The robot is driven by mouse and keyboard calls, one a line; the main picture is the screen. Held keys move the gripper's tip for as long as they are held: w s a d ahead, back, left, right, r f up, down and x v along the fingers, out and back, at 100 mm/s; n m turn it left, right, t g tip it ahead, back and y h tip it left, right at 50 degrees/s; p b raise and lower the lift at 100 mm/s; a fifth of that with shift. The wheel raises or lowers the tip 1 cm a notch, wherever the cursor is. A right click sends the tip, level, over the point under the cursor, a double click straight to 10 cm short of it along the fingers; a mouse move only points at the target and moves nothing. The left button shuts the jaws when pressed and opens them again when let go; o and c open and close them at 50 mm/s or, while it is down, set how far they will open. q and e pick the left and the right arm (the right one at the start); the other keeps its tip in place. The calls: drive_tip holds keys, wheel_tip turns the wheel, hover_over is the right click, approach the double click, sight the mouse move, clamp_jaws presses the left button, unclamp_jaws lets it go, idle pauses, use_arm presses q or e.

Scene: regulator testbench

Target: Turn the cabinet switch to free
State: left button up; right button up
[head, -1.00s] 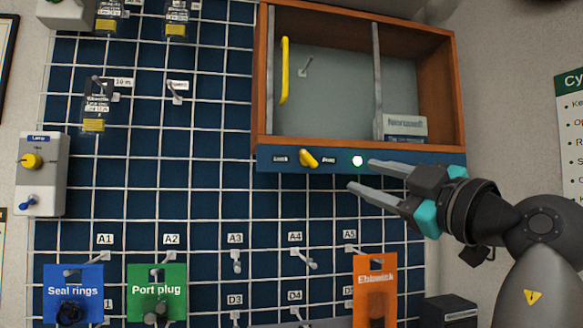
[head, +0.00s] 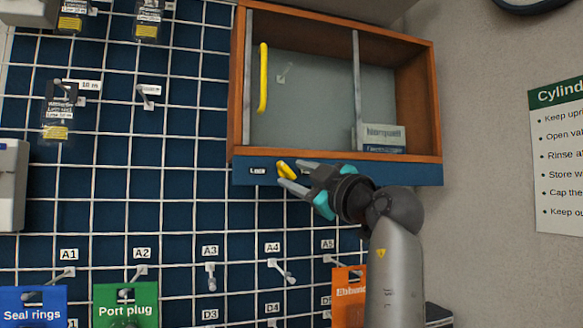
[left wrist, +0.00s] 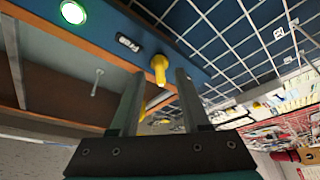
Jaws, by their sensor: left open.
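The cabinet (head: 437,110) has a wooden frame, with a blue strip (head: 405,173) along its bottom edge. The switch (head: 285,168) is a yellow knob on that strip, slanted, with a label plate (head: 258,171) to its left. In the left wrist view the knob (left wrist: 159,66) shows near the fingertips, beside a plate reading "Free" (left wrist: 128,43). My left gripper (head: 291,173) is open at the knob, one finger to each side of it; contact cannot be told. The gripper hides the "Free" plate in the head view. My right gripper is not in view.
A lit green lamp (left wrist: 73,12) sits on the strip beyond the "Free" plate. A yellow handle (head: 263,78) stands on the cabinet front. Hooks and hanging packs, including the green Port plug pack (head: 125,293), cover the grid wall below and left.

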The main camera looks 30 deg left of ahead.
use_arm(q)
drive_tip(key=shift+x, duration=1.1)
clamp_jaws()
